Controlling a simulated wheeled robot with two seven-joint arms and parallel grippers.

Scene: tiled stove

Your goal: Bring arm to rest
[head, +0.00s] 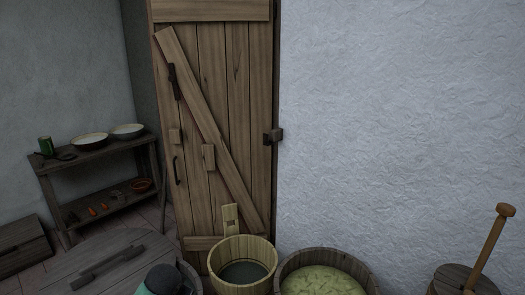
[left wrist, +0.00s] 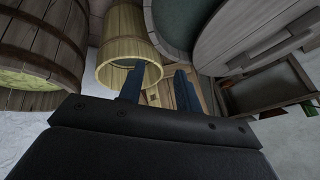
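The task names no object, only my arm. My left gripper (left wrist: 158,82) shows in the left wrist view with its two dark fingers apart. A light wooden bucket (left wrist: 124,36) lies behind the left finger in that view; I cannot tell whether they touch. Pale wood shows between the fingers, but I see nothing clearly gripped. In the head view a dark rounded part of my arm, with some teal, shows at the bottom left of centre; the left gripper itself is not visible there. My right gripper is in neither view.
In the head view the bucket (head: 242,283) stands before a plank door (head: 215,90). A tub of cabbage (head: 322,256) is beside it, a lidded barrel (head: 110,250) to the left, a churn (head: 490,245) at right. A shelf (head: 95,157) holds bowls.

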